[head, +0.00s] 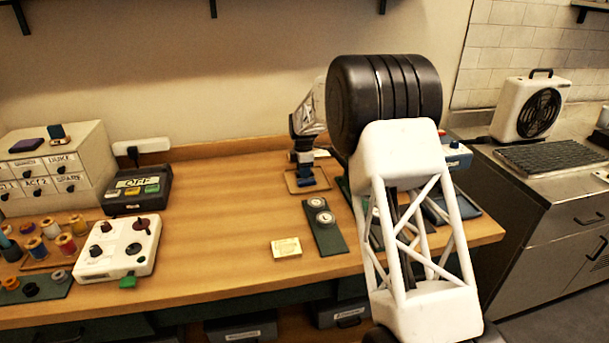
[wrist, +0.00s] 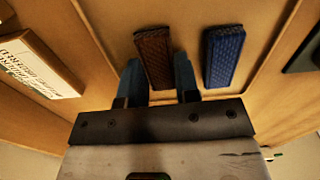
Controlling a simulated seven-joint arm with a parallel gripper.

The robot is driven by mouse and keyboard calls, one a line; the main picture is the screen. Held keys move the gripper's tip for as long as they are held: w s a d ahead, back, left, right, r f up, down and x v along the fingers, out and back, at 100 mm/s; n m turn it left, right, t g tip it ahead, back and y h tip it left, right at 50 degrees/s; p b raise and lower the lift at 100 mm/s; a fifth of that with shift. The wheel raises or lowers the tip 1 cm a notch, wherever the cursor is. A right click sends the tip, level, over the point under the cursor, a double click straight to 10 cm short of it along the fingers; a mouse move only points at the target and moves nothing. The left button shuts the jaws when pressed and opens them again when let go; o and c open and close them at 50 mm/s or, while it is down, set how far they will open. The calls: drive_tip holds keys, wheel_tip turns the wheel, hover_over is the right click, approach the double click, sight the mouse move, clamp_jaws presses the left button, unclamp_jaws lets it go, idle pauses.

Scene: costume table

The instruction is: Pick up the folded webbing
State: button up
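Two folded webbing pieces with a woven texture lie side by side in a shallow wooden tray in the wrist view: a brown one (wrist: 154,50) and a blue one (wrist: 223,55) to its right. My gripper (wrist: 157,70) is open, with its two blue fingers on either side of the near end of the brown piece. I cannot tell whether the fingers touch it. The blue piece is outside the right finger. In the head view my gripper (head: 305,178) points down over the small tray (head: 293,183) on the table; the webbing cannot be made out clearly there.
A labelled box (wrist: 38,62) is left of the tray in the wrist view. In the head view a dark green board with round dials (head: 324,230) and a cream box (head: 286,248) lie nearer the front. The table's middle left is clear.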

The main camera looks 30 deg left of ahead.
drive_tip(key=shift+c, duration=1.4)
drive_tip(key=shift+r, duration=0.1)
wheel_tip(320, 180, up, 10)
